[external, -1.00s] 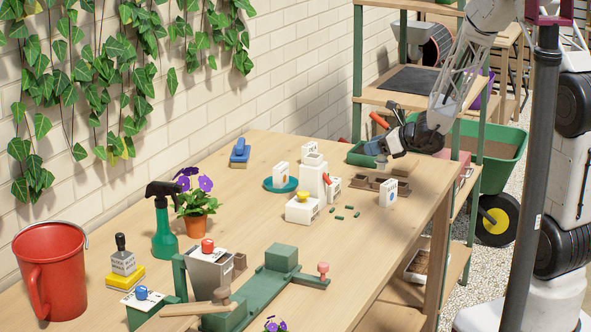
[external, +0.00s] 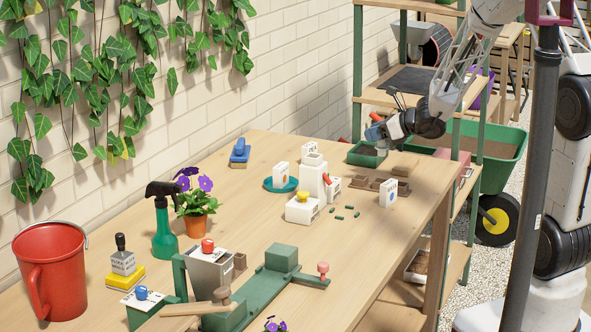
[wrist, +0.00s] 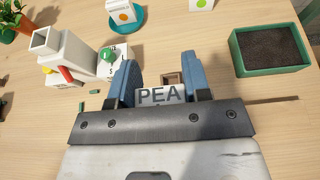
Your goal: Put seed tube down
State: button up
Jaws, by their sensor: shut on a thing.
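My gripper (external: 374,133) is in the air at the far right of the bench, above the green soil tray in the external view. In the wrist view its blue fingers (wrist: 160,88) are closed on a pale piece lettered PEA, which I take as the seed tube (wrist: 160,96). Most of the tube is hidden by the fingers and the gripper body. A red-orange part (external: 376,117) shows at the gripper in the external view; I cannot tell whether it belongs to the tube. The tube is clear of the bench.
The green tray of dark soil (wrist: 268,50) stands at the wrist view's right.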

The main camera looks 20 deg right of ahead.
aim_at(387, 148)
jog(key=f+n+g+y, duration=0.1)
jog(key=n+g, duration=0.1)
jog(key=s+f+n+g+y, duration=0.1)
jog(key=n+g, duration=0.1)
jog(key=a+f+n+g+y, duration=0.1)
jog(key=f+n+g, duration=0.1)
jog(key=n+g, duration=0.1)
jog(key=shift+s+y, duration=0.25)
jog(key=shift+y, duration=0.05)
jog(key=shift+s+d+f+n+g, duration=0.35)
jog(key=shift+n+g, duration=0.15)
jog(key=shift+g, duration=0.15)
jog(key=shift+s+d+f+n+g, duration=0.2)
jog(key=shift+s+f+n+g, duration=0.1)
jog(key=shift+n+g, duration=0.3)
jog(key=shift+w, duration=0.15)
jog(key=w+a, duration=0.2)
jog(key=w, duration=0.5)
jog(key=w+a+f, duration=0.1)
jog(key=w, duration=0.7)
jog(key=shift+w+a+f, duration=0.2)
jog(key=shift+a, duration=0.15)
jog(key=shift+f, duration=0.1)
